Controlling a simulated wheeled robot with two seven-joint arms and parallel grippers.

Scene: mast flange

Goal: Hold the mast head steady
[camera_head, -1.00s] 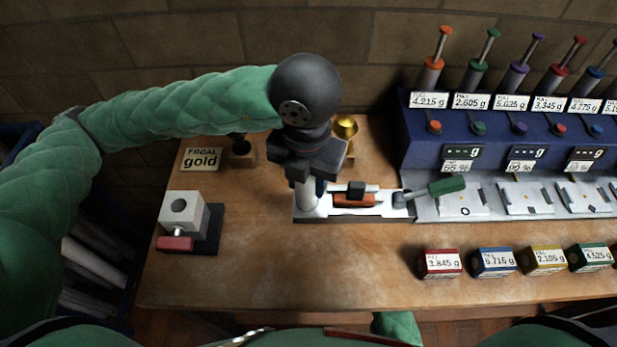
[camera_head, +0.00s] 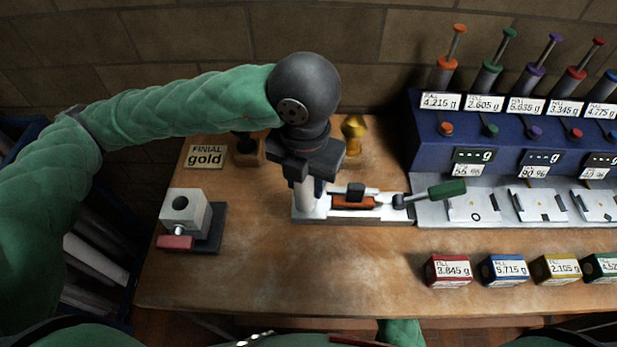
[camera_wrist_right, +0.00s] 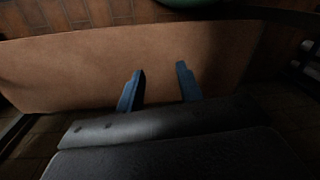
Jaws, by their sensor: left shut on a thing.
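The mast head appears to be the pale upright cylinder (camera_head: 305,197) on the left end of a white fixture (camera_head: 370,213) in the head view. My left gripper (camera_head: 308,180) comes down on it from above and is shut on it. The black gripper body and wrist hide its top and most of the fingers. In the right wrist view, my right gripper (camera_wrist_right: 160,78) has its two blue fingers apart, with nothing between them. The tabletop lies beyond them.
A green-handled clamp (camera_head: 446,189) and an orange-and-black part (camera_head: 353,198) sit on the fixture. A grey block vise (camera_head: 186,215) stands left. Gold and dark finials stand behind. A blue dispenser rack (camera_head: 430,148) and labelled boxes (camera_head: 447,270) are right. The front-middle table is clear.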

